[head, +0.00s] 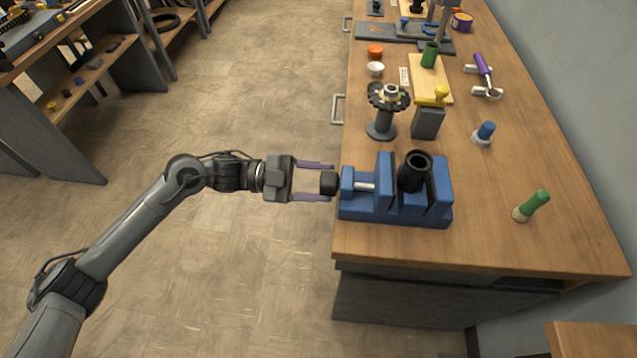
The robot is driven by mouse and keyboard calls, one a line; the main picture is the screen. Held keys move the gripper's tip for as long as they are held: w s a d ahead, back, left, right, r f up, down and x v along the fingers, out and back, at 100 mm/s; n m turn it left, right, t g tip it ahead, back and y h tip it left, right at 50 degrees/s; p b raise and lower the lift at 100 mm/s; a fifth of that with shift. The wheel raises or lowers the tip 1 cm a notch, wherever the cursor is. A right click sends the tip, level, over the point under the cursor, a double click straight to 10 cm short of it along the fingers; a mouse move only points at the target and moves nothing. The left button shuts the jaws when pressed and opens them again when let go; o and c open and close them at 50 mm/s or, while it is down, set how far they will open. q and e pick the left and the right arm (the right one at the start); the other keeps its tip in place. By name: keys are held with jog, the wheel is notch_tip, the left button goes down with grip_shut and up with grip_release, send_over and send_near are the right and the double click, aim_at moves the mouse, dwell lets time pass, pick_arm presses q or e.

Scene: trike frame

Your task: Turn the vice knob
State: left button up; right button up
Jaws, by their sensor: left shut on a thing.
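A blue vice (430,213) sits at the near left corner of the wooden workbench. Its black knob (329,183) sticks out to the left, past the bench edge. A black hollow cylinder (413,172) stands tilted in the vice. My left gripper (328,182) comes in from the left over the floor. Its two purple fingers lie on the far and near sides of the knob, and it is shut on the knob. My right gripper is not in view.
Open floor lies left.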

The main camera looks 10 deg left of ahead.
pick_arm(q)
jog(key=shift+m+b, duration=3.6)
jog(key=shift+m, duration=1.7)
jog(key=o, duration=1)
jog(key=shift+a, duration=0.1)
